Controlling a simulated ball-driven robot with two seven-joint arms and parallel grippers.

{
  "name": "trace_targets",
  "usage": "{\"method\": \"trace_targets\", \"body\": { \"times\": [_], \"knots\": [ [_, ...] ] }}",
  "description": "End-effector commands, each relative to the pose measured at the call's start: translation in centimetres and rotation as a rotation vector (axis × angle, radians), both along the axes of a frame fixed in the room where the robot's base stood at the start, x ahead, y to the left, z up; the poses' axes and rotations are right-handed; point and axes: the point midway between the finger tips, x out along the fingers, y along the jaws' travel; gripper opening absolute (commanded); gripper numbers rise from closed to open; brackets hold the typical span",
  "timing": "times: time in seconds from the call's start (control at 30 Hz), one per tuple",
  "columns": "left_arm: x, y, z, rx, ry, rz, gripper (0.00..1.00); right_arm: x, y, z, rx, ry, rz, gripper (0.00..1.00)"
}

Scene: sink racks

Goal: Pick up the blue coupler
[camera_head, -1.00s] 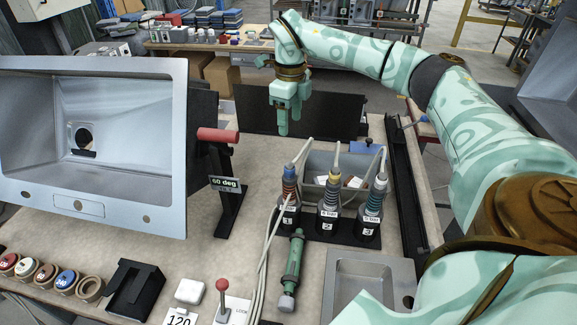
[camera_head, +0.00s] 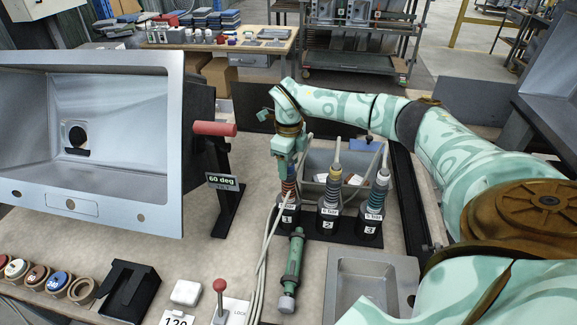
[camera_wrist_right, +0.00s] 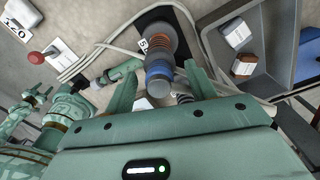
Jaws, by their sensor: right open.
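Three couplers stand upright in a row of black holders numbered 1, 2 and 3. My right gripper (camera_head: 284,170) is open, pointing down at that coupler. In the right wrist view, a coupler with a blue band (camera_wrist_right: 158,69) and brown-red below stands between the two fingers, with gaps beside it.
Cables run from the couplers across the table. A green cylindrical tool (camera_head: 292,260) lies in front of holder 1. A grey bin (camera_head: 318,160) stands behind the row, a metal sink (camera_head: 342,282) in front at right, and a tilted sink (camera_head: 110,195) at left.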

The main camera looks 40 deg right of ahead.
Motion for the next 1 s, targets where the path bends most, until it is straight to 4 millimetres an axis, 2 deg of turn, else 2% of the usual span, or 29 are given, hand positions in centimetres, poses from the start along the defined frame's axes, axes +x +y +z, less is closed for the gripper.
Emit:
{"method": "trace_targets", "body": {
  "times": [0.17, 0.2, 0.33, 0.37, 0.73, 0.87, 0.97, 1.0],
  "knots": [
    [0.0, 0.0, 0.0, 0.000, -0.001, 0.000, 0.55, 0.0, 0.0, 0.0, 0.000, -0.001, 0.000, 0.56],
    [0.0, 0.0, 0.0, 0.000, -0.001, 0.000, 0.55, 0.0, 0.0, 0.0, 0.000, -0.001, 0.000, 0.53],
    [0.0, 0.0, 0.0, 0.000, 0.000, -0.001, 0.55, 0.0, 0.0, 0.0, 0.000, -0.001, 0.000, 0.17],
    [0.0, 0.0, 0.0, 0.000, 0.000, -0.001, 0.55, 0.0, 0.0, 0.0, 0.000, -0.001, 0.000, 0.12],
    [0.0, 0.0, 0.1, 0.000, 0.000, -0.001, 0.55, 0.0, 0.0, 0.4, 0.001, -0.002, 0.001, 0.12],
    [0.1, 0.0, 0.4, 0.001, -0.001, -0.001, 0.55, 0.1, 0.0, 1.8, 0.002, -0.004, 0.001, 0.12],
    [0.1, 0.1, 0.7, 0.001, -0.003, -0.002, 0.55, 0.1, 0.0, 3.6, 0.001, -0.005, 0.000, 0.12],
    [0.2, 0.1, 1.0, 0.001, -0.003, -0.002, 0.55, -0.4, 0.5, 4.4, 0.002, -0.005, 0.003, 0.12]
  ]
}}
